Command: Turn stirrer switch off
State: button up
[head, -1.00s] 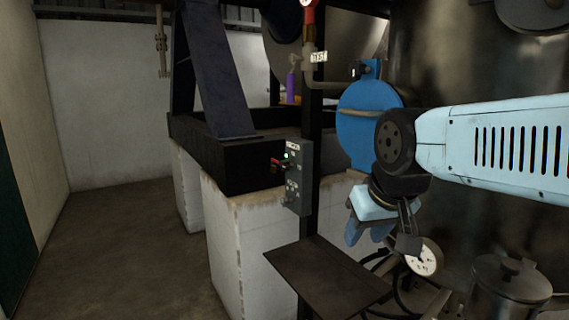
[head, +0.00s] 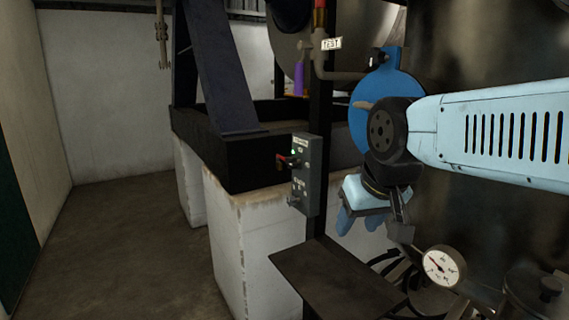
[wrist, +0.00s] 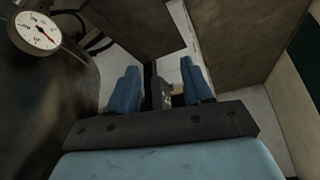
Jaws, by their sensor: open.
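A grey switch box (head: 308,185) is fixed to a dark upright post in the middle of the head view. A red-handled switch (head: 287,161) sticks out from its left side, near a small green light. A lower knob or switch shows below it; its label is too small to read. My gripper (head: 357,222) hangs to the right of the box, apart from it, with its blue fingers pointing down. In the wrist view my gripper (wrist: 160,88) is open and empty, its fingers spread. A small grey shape, perhaps the box (wrist: 166,92), shows between them.
A dark flat shelf (head: 330,278) juts out below the box. A pressure gauge (head: 443,267) and hoses are at lower right, beside a large dark tank. A blue round flange (head: 372,100) stands behind my arm. Open floor (head: 120,240) lies to the left.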

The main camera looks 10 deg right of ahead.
jog(key=shift+o, duration=0.7)
jog(key=shift+w+r, duration=0.1)
jog(key=shift+w, duration=0.1)
jog(key=shift+o, duration=1.3)
jog(key=w+d+m+g+h, duration=0.1)
jog(key=w+d+m, duration=0.1)
jog(key=w, duration=0.5)
jog(key=w+d+f+m+g+h, duration=0.1)
jog(key=w+d+m+g, duration=0.1)
jog(key=w, duration=0.5)
jog(key=shift+w+f+g, duration=0.2)
jog(key=shift+f+g, duration=0.1)
jog(key=m+t+h, duration=0.4)
jog(key=m+h, duration=0.3)
jog(key=h, duration=0.8)
send_near(289, 162)
jog(key=x, duration=1)
jog(key=shift+w+d, duration=0.15)
jog(key=shift+d, duration=0.15)
jog(key=c, duration=1)
